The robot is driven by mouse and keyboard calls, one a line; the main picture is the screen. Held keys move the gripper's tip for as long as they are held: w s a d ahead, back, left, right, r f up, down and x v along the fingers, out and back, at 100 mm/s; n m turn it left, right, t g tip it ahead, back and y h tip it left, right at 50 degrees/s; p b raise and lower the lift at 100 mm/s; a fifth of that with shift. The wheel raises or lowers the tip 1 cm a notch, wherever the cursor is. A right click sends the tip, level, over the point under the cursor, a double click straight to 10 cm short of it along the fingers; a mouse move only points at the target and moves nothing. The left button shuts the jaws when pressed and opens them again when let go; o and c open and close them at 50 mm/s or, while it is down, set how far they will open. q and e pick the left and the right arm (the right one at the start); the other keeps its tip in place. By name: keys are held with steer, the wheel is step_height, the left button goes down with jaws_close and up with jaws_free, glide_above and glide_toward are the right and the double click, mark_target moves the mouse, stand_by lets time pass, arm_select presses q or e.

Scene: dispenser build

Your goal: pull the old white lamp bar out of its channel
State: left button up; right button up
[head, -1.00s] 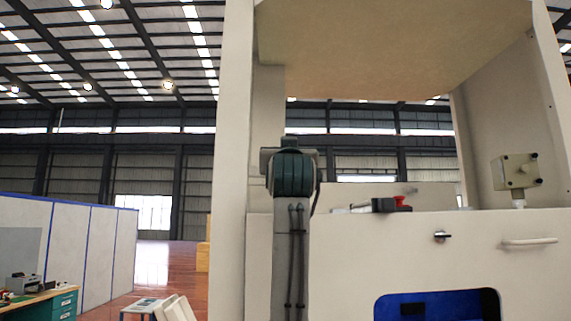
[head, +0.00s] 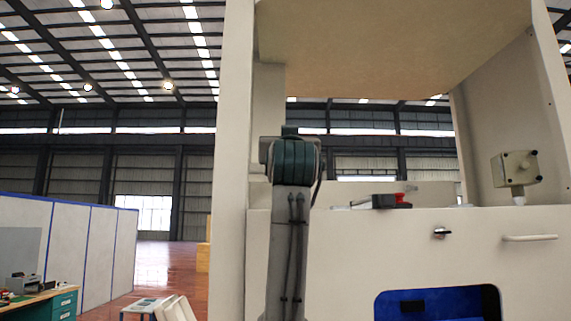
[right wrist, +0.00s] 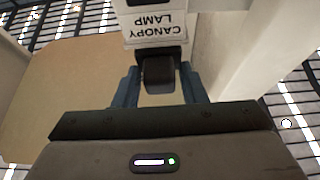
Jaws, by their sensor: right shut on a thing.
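In the right wrist view my right gripper (right wrist: 160,78) is shut, its two blue fingers on either side of a dark end block (right wrist: 159,72). This block looks like the grip end of the lamp bar. Right behind it is a white piece with a label reading "CANOPY LAMP" (right wrist: 155,27), printed upside down in this view. The bar's length and the channel are hidden, so I cannot tell how far the bar sits in it. In the head view only my arm with its teal joint shows in front of the cabinet; the fingers and lamp bar are not visible. My left gripper is not in view.
A pale cabinet frame has a left post (head: 232,150) close beside my arm and a canopy panel (head: 390,45) overhead. Its front panel (head: 400,250) has a blue-lined opening.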

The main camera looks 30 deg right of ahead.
steer(key=s+a+b, duration=0.4)
steer(key=s+a, duration=0.1)
steer(key=s, duration=0.4)
steer(key=s+a+b, duration=0.3)
steer(key=s+a, duration=0.3)
steer(key=s, duration=0.3)
steer(key=shift+b, duration=0.4)
stand_by(1.0)
stand_by(0.5)
